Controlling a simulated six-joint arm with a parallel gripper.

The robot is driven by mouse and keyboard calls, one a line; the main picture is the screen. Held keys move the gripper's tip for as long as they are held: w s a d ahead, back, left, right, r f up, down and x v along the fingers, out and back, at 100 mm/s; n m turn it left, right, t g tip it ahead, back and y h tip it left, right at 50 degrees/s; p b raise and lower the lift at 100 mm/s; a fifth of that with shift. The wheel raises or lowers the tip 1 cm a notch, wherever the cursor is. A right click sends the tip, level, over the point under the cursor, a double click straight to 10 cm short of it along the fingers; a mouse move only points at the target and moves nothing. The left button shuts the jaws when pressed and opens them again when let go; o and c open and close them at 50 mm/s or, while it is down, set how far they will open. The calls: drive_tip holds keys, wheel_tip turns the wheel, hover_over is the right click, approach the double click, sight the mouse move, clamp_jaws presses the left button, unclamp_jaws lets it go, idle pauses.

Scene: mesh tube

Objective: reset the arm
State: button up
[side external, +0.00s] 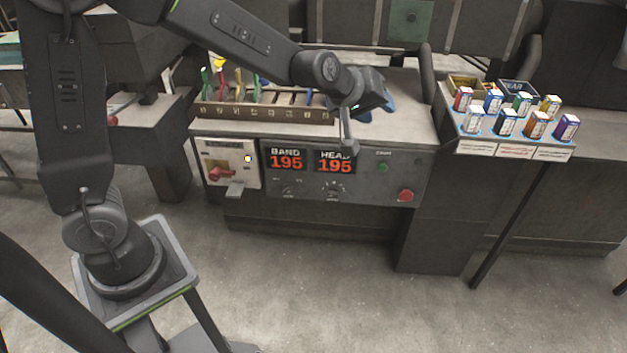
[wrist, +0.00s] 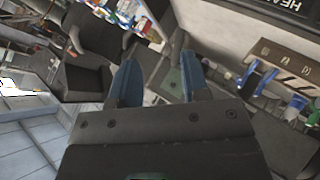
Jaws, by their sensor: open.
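My gripper (wrist: 160,82) shows in the wrist view with its two blue fingers spread apart and nothing between them. In the side external view my arm reaches over the right part of the grey machine bench, and a blue finger of my gripper (side external: 388,106) shows just past the dark wrist. The gripper is above the bench top, apart from the tool rack and the small boxes. Most of the fingers are hidden behind the wrist in that view.
A slotted rack (side external: 265,114) with coloured tools stands on the bench, left of my gripper. Below are a red-digit display panel (side external: 310,161), a red button (side external: 405,195) and a red-handled switch (side external: 222,173). Several small boxes stand on a tray (side external: 515,151) at right.

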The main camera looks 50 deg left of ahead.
drive_tip(key=s+a+r+m+g, duration=0.2)
drive_tip(key=s+m, duration=0.2)
drive_tip(key=s, duration=1)
drive_tip(key=s+a+r+m+g, duration=0.1)
drive_tip(key=s+m, duration=0.4)
drive_tip(key=s, duration=1)
drive_tip(key=shift+s+a+r+g+y, duration=0.2)
drive_tip(key=shift+a+r+g+y, duration=0.2)
drive_tip(key=shift+a+g, duration=0.35)
